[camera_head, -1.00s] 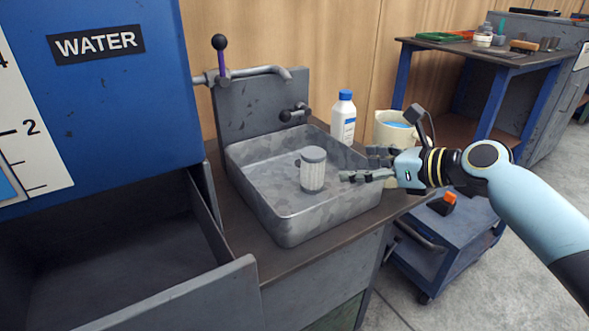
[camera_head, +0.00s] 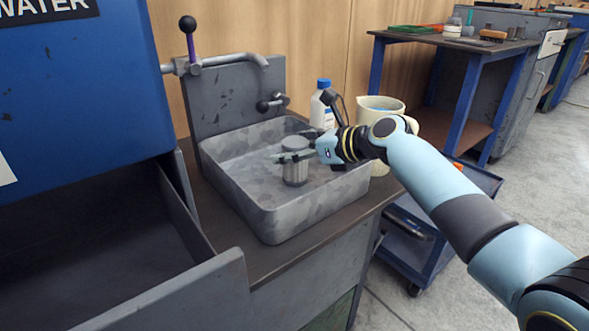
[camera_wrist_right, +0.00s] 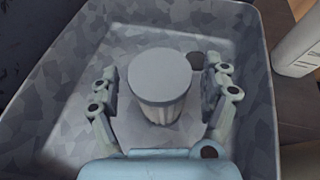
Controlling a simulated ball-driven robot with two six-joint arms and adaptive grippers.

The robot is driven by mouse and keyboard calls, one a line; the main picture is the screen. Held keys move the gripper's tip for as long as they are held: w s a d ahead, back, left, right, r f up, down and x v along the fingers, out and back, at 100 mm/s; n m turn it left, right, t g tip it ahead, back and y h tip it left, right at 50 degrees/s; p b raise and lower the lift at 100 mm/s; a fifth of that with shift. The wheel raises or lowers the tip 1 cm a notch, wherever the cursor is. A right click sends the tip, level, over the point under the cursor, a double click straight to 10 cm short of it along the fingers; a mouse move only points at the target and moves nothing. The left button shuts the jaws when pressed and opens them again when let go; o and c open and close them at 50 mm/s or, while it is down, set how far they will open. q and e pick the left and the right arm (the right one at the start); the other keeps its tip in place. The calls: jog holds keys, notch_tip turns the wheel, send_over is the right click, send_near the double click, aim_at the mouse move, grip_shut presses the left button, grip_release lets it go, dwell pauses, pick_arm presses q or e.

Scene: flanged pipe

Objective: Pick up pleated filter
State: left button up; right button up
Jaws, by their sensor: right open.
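The pleated filter (camera_head: 295,166) is a grey ribbed cylinder with a flat round cap. It stands upright inside the metal sink basin (camera_head: 272,220). In the right wrist view the filter (camera_wrist_right: 160,85) sits between the two fingers of my right gripper (camera_wrist_right: 163,92). My right gripper is open. My left gripper is not in view.
A faucet with a purple lever (camera_head: 190,40) stands behind the basin. A white bottle with a blue cap (camera_head: 321,108) and a cream jug (camera_head: 380,106) stand right of it, close to my right arm. A blue cart (camera_head: 418,235) is lower right. The basin's front left floor is clear.

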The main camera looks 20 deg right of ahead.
jog(key=shift+w, duration=0.1)
jog(key=c, duration=1.5)
jog(key=shift+o, duration=0.2)
jog(key=shift+r, duration=0.15)
